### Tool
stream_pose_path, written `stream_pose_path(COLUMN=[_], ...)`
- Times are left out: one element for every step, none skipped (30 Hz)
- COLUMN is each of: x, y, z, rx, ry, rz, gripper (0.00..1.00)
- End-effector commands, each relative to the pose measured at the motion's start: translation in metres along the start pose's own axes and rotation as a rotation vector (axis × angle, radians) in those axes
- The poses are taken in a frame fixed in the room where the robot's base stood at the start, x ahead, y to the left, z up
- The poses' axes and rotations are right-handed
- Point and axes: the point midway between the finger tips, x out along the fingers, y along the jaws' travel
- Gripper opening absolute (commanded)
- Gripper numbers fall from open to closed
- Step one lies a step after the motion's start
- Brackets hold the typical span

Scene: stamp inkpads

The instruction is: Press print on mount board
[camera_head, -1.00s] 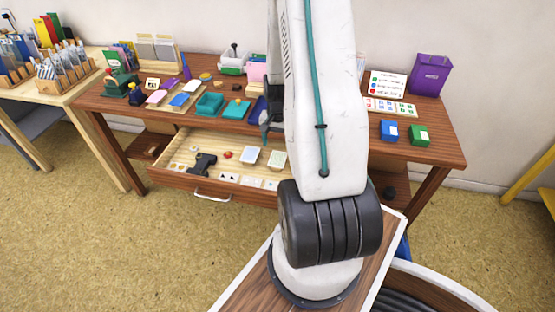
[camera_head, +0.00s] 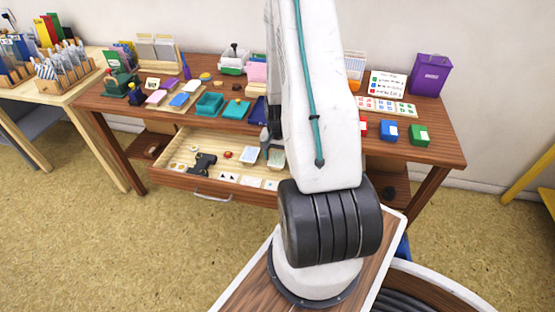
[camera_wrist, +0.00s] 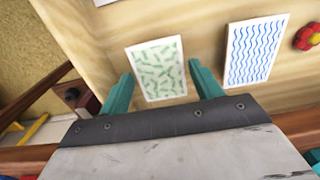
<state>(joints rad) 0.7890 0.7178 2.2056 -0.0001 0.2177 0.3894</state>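My gripper (camera_wrist: 161,85) is open, its two teal fingers apart. In the wrist view a white panel with green leaf-like marks (camera_wrist: 158,70) lies between the fingers, with nothing visibly gripped. A white panel with blue wavy lines (camera_wrist: 254,50) lies to its right. Both panels are in the open wooden drawer; the head view shows the blue-lined panel (camera_head: 249,154) and, partly hidden by my gripper, the green-marked one (camera_head: 276,160). I cannot tell for sure which thing is the mount board. Blue (camera_head: 389,132) and green (camera_head: 419,134) blocks stand on the desk at right.
The drawer (camera_head: 174,178) also holds a dark tool (camera_head: 203,163), small cards and a red flower-like piece (camera_wrist: 307,36). The desk top above carries trays, a purple bin (camera_head: 430,76) and a card sheet (camera_head: 387,84). My arm hides the desk's middle.

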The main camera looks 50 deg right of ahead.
Motion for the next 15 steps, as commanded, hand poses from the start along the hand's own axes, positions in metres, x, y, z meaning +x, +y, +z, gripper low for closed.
stream_pose_path(x=[0.000,0.000,0.000,0.000,0.000,0.000,0.000,0.000,0.000,-0.001,-0.003,-0.007,-0.011,-0.017,-0.025], y=[0.000,0.000,0.000,0.000,0.000,0.000,0.000,0.000,0.000,0.000,0.000,0.000,0.000,0.000,0.000], z=[0.000,0.000,0.000,0.000,0.000,0.000,0.000,0.000,0.000,0.000,0.000,-0.001,-0.001,-0.001,-0.001], rx=[0.000,0.000,0.000,0.000,0.000,0.000,0.000,0.000,0.000,0.000,0.000,0.000,0.000,0.000,0.000], ry=[0.000,0.000,0.000,0.000,0.000,0.000,0.000,0.000,0.000,0.000,0.001,0.002,0.002,0.003,0.004], rz=[0.000,0.000,0.000,0.000,0.000,0.000,0.000,0.000,0.000,0.000,0.000,-0.001,-0.001,-0.001,-0.002], gripper=[0.57,0.53,0.47,0.43,0.41,0.41,0.41,0.41,0.41,0.41,0.41,0.41,0.41,0.41,0.41])
